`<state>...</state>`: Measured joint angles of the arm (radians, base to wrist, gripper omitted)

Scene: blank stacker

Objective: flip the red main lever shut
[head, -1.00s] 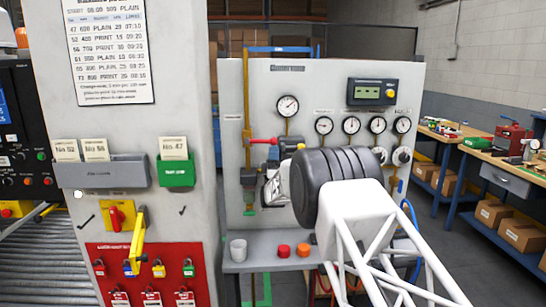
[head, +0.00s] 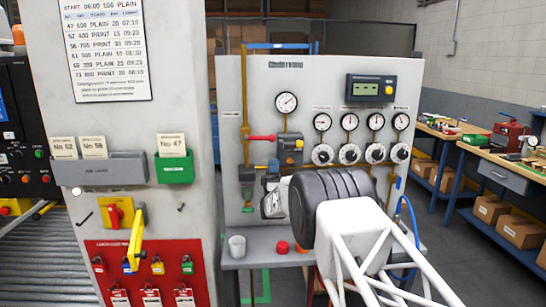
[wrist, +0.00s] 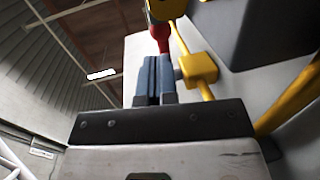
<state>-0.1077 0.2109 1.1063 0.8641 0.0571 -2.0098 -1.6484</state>
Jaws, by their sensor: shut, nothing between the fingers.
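The red main lever (head: 262,138) sits on the yellow pipework of the grey gauge panel in the head view, its handle lying roughly level. In the wrist view a red handle part (wrist: 161,38) shows just past my fingertips, beneath a yellow fitting. My gripper (wrist: 152,62) is shut and empty, its blue-grey fingers side by side and pointing up toward the red part. I cannot tell whether they touch it. In the head view my gripper (head: 273,176) is just below and right of the lever, largely hidden by my black wrist.
Gauges and knobs (head: 349,153) line the panel to the right. A yellow block (wrist: 199,68) is close right of my fingers. A pillar with a red lockout board (head: 150,270) stands left.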

